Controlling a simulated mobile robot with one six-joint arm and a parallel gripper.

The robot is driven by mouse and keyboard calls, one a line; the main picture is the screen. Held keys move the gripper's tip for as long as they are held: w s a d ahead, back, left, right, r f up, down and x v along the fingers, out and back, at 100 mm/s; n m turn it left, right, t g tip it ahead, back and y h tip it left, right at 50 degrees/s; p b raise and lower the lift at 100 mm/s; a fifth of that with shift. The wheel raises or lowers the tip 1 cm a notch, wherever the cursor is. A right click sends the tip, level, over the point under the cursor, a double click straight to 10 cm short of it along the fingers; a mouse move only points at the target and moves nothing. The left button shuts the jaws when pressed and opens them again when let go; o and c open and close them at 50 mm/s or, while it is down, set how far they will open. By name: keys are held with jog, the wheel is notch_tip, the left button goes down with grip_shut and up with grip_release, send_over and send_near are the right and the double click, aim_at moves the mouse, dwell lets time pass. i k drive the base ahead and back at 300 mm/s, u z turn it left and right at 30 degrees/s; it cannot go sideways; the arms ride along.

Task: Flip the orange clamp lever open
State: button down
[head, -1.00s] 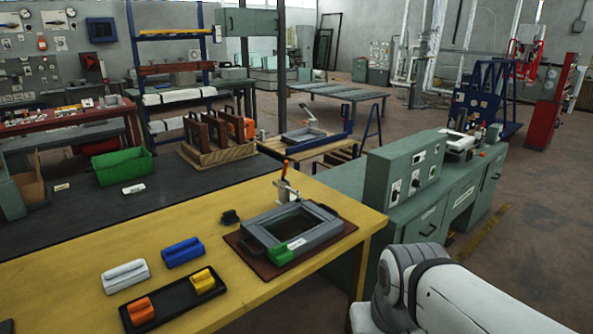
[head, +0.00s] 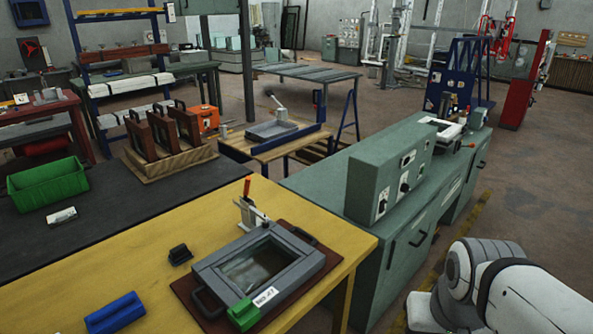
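The orange clamp lever (head: 247,187) stands nearly upright on a small metal clamp (head: 250,212) at the back edge of a grey rectangular frame (head: 308,270). The frame has a dark glassy middle, black side handles and a white label, and sits on a brown board (head: 183,287) on the yellow table. A green block (head: 243,314) is at the frame's front corner. My gripper is out of view; only white and black links of my arm show at the lower right, well apart from the clamp.
A blue block (head: 115,312) and a small black block (head: 180,254) lie on the yellow table (head: 95,265) left of the frame. A green cabinet bench with a control box (head: 388,175) stands close on the right. Open floor (head: 530,195) lies at the far right.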

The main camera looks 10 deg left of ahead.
aim_at(247, 179)
jog(key=u, duration=0.2)
jog(key=i, duration=0.9)
jog(key=u, duration=0.5)
